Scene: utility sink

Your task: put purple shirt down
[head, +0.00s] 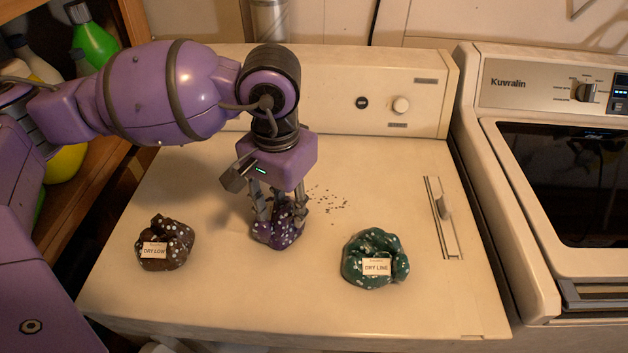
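The purple shirt (276,233) is a crumpled dark purple bundle with white dots. It is at the middle of the cream machine top (215,290), and its lower edge appears to touch the surface. My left gripper (278,212) points straight down with its fingers on either side of the shirt's upper part, shut on it. The fingertips are partly hidden by the cloth. My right gripper is not in view.
A brown dotted bundle labelled "DRY LOW" (165,243) lies to the left. A green dotted bundle labelled "DRY LINE" (374,258) lies to the right. Small dark specks (328,198) lie behind the shirt. A sliding handle (445,207) and a second machine (560,150) are at right.

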